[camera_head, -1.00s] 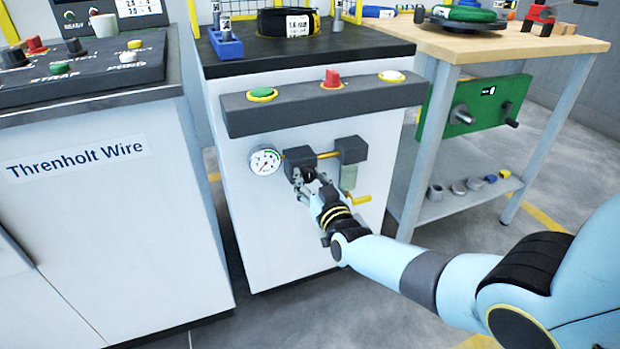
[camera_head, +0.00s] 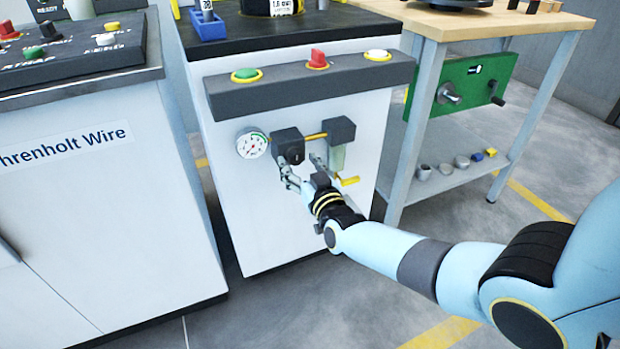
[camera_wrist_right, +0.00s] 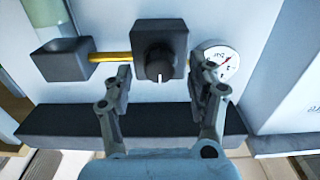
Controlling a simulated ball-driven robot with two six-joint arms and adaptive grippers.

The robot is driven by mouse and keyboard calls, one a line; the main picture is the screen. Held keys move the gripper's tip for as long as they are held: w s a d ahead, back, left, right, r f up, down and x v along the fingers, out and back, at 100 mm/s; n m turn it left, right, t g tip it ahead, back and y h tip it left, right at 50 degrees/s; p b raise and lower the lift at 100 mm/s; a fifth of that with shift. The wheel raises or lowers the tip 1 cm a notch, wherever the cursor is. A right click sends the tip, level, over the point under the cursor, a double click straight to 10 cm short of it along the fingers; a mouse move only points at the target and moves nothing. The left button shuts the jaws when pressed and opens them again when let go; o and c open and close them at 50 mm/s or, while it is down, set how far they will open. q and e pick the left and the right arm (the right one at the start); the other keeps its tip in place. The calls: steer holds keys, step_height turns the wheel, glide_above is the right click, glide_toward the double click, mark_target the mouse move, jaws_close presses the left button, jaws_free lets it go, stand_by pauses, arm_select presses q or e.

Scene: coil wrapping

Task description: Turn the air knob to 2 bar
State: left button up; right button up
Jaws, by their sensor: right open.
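The black air knob (camera_head: 296,156) sits on a dark square regulator block (camera_head: 287,142) on the white cabinet front. In the right wrist view the knob (camera_wrist_right: 158,62) shows a white mark pointing toward the bottom of the picture. The round pressure gauge (camera_head: 252,144) is left of the block; it also shows in the wrist view (camera_wrist_right: 222,62). Its needle is too small to read. My right gripper (camera_head: 303,166) is open, its fingers apart in front of the knob. In the wrist view the right gripper (camera_wrist_right: 163,85) has one finger on either side of the knob, empty.
A yellow pipe (camera_head: 314,136) joins the block to a second dark block (camera_head: 340,130) with a clear bowl and yellow lever. Above is a dark bar (camera_head: 300,82) with green, red and white controls. A workbench (camera_head: 480,25) stands on the right.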

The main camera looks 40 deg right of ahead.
steer(key=v, duration=1)
steer(key=shift+s+r, duration=0.1)
steer(key=shift+s, duration=0.1)
steer(key=s+a+f+n+g+y+p, duration=0.25)
steer(key=s+f+g+p, duration=0.45)
steer(key=s+f, duration=1.55)
steer(key=s+f+g+b, duration=0.1)
steer(key=s+g, duration=0.4)
steer(key=s, duration=0.7)
steer(key=s+f+g, duration=0.4)
steer(key=s+g, duration=0.1)
steer(key=s, duration=0.7)
steer(key=shift+s+y+b, duration=0.25)
steer(key=shift+y+b, duration=0.1)
steer(key=shift+y, duration=0.1)
steer(key=shift+d+f+n, duration=0.1)
steer(key=shift+n, duration=0.15)
